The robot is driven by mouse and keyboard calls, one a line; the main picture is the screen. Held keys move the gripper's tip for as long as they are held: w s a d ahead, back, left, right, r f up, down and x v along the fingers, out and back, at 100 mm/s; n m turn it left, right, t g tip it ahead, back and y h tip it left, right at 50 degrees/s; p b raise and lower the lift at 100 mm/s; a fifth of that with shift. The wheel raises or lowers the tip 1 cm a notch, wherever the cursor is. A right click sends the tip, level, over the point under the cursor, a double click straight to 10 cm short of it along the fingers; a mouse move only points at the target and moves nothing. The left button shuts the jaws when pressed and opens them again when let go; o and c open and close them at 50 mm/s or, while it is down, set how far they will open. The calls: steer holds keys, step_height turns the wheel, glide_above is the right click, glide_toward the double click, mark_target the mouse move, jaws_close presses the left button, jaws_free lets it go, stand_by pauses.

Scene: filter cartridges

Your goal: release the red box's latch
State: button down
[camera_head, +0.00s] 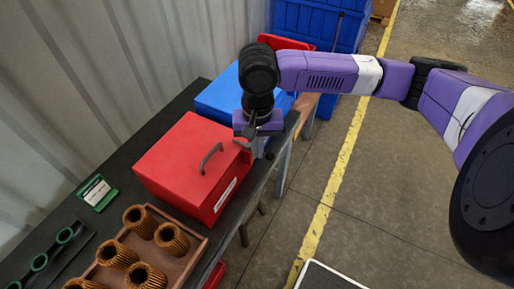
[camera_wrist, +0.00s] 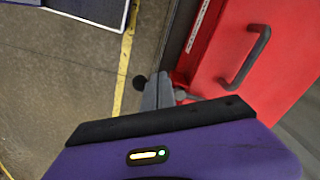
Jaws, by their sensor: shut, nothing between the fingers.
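The red box (camera_head: 180,160) sits on the dark bench with its lid down and a grey handle (camera_head: 211,158) on top. It fills the right of the wrist view (camera_wrist: 232,45), where the handle (camera_wrist: 247,55) also shows. My gripper (camera_head: 260,152) is at the box's far right corner in the head view, fingers shut and empty. In the wrist view the fingertips (camera_wrist: 157,88) are beside the box's edge, close to a small red and grey fitting. That fitting may be the latch; it is partly hidden, and I cannot tell whether the fingers touch it.
A blue box (camera_head: 217,97) stands behind the red one. A wooden tray (camera_head: 190,263) of brown filter cartridges and a green-framed card (camera_head: 97,193) are nearer on the bench. Blue crates (camera_head: 300,18) stand beyond. Open floor lies right of the bench.

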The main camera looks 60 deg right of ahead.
steer(key=shift+f+b, duration=0.5)
steer(key=shift+f, duration=0.75)
steer(key=shift+r+p, duration=0.15)
steer(key=shift+p, duration=0.25)
stand_by(0.4)
steer(key=shift+s+d, duration=0.2)
steer(key=shift+d, duration=0.5)
steer(key=shift+d, duration=0.75)
